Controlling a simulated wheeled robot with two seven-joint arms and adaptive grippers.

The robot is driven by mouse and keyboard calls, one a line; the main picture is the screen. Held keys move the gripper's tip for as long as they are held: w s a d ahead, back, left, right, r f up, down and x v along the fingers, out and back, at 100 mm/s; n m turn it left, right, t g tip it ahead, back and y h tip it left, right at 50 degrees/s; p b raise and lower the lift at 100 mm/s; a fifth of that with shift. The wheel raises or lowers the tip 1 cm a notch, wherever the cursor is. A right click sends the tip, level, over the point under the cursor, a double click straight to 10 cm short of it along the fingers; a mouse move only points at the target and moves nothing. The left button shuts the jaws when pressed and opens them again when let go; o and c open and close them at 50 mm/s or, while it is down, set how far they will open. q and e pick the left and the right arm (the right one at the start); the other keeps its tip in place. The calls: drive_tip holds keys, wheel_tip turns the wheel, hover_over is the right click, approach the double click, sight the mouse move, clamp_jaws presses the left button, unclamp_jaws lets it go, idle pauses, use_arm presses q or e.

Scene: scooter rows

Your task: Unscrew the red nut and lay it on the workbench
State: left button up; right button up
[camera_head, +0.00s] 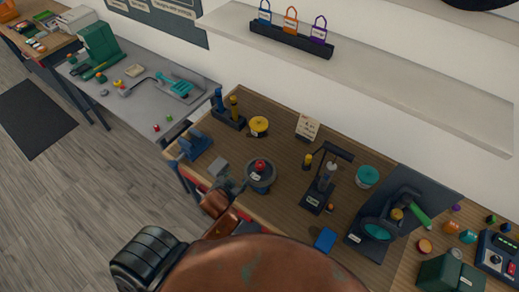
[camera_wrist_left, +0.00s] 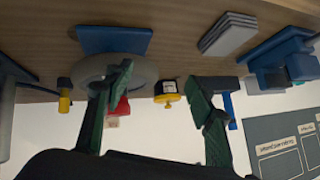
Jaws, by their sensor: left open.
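The red nut (camera_head: 260,166) sits on top of a round grey-and-blue fixture (camera_head: 262,186) on the wooden workbench (camera_head: 276,120). In the left wrist view, which looks upside down, the red nut (camera_wrist_left: 121,108) is partly hidden behind one finger. The fixture's grey round body (camera_wrist_left: 93,73) and blue base (camera_wrist_left: 112,40) show there too. My left gripper (camera_head: 226,187) is just left of the fixture in the head view. Its two fingers (camera_wrist_left: 160,88) are spread with nothing held between them. I cannot tell whether a finger touches the nut. My right gripper is not in view.
A yellow-topped pot (camera_head: 258,126) stands behind the fixture. A blue block fixture (camera_head: 194,146) and grey plates (camera_head: 218,167) are left of it. A black stand (camera_head: 318,195) and blue block (camera_head: 325,239) are to the right. A shelf (camera_head: 380,75) runs above the bench.

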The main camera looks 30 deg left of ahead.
use_arm(q)
drive_tip(key=w+d+r+m+t+h, duration=0.25)
drive_tip(key=w+d+r, duration=0.2)
drive_tip(key=r, duration=0.45)
drive_tip(key=w+d+r+m+t+h, duration=0.1)
drive_tip(key=w+d+r+m+t, duration=0.25)
drive_tip(key=w+r, duration=0.35)
drive_tip(key=w+d+r+m+t+h, duration=0.2)
drive_tip(key=w+d+r+t, duration=0.25)
drive_tip(key=r, duration=0.55)
drive_tip(key=s+d+r+m+g+h, duration=0.1)
drive_tip(key=d+r+m+g+h, duration=0.15)
drive_tip(key=d+m+h, duration=0.55)
drive_tip(key=s+d+r+m+g+h, duration=0.2)
drive_tip(key=d+m+g+h, duration=0.3)
drive_tip(key=d, duration=0.4)
drive_tip(key=m+g+y+p, duration=0.1)
drive_tip(key=m+g+y, duration=0.95)
drive_tip(key=y, duration=0.55)
hover_over(260, 165)
drive_tip(key=shift+n+g, duration=0.65)
drive_tip(key=shift+g, duration=0.1)
wheel_tip(260, 165, down, 20)
drive_tip(key=shift+w+d+f, duration=0.1)
drive_tip(key=shift+a+f, duration=0.2)
wheel_tip(260, 165, down, 6)
drive_tip(key=shift+r+p, duration=0.15)
drive_tip(key=shift+p, duration=0.8)
drive_tip(key=shift+f, duration=0.75)
